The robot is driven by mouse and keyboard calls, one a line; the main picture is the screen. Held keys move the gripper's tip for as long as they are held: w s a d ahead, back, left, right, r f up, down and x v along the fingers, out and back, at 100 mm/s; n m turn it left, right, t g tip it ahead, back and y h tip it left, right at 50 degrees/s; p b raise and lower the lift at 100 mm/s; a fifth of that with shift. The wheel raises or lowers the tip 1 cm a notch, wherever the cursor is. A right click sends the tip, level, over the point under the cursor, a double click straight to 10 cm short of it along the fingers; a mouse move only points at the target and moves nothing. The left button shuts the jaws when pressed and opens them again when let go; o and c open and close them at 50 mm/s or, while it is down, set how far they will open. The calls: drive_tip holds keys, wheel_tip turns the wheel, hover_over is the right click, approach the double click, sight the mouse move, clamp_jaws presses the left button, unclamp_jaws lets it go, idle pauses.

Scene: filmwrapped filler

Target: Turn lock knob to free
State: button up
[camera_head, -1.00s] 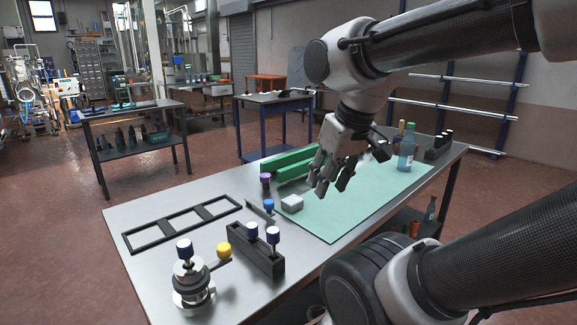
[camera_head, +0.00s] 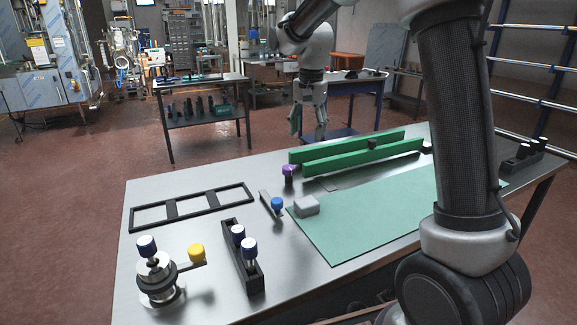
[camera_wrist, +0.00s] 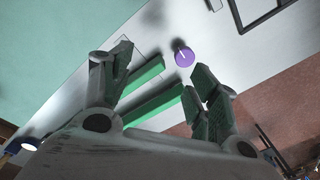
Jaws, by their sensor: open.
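My gripper (camera_head: 308,128) is open and empty, fingers pointing down, beyond the far edge of the steel table. A purple knob (camera_head: 289,170) stands on the table near the left end of two green rails (camera_head: 350,155). In the wrist view the purple knob (camera_wrist: 184,56) has a pale mark on top and shows between the open fingers (camera_wrist: 162,65), apart from them. A yellow knob (camera_head: 197,252) sits on an arm of the metal fixture (camera_head: 160,283), topped by a blue knob (camera_head: 147,246). I cannot tell which knob is the lock knob.
The green mat (camera_head: 370,225) is largely bare. My arm hides part of its right side.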

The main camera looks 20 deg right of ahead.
drive_tip(key=m, duration=0.2)
hover_over(289, 167)
drive_tip(key=shift+g, duration=0.4)
wheel_tip(289, 167, down, 6)
drive_tip(key=shift+f, duration=0.25)
wheel_tip(289, 167, down, 8)
drive_tip(key=shift+w+r, duration=0.1)
drive_tip(key=c, duration=1)
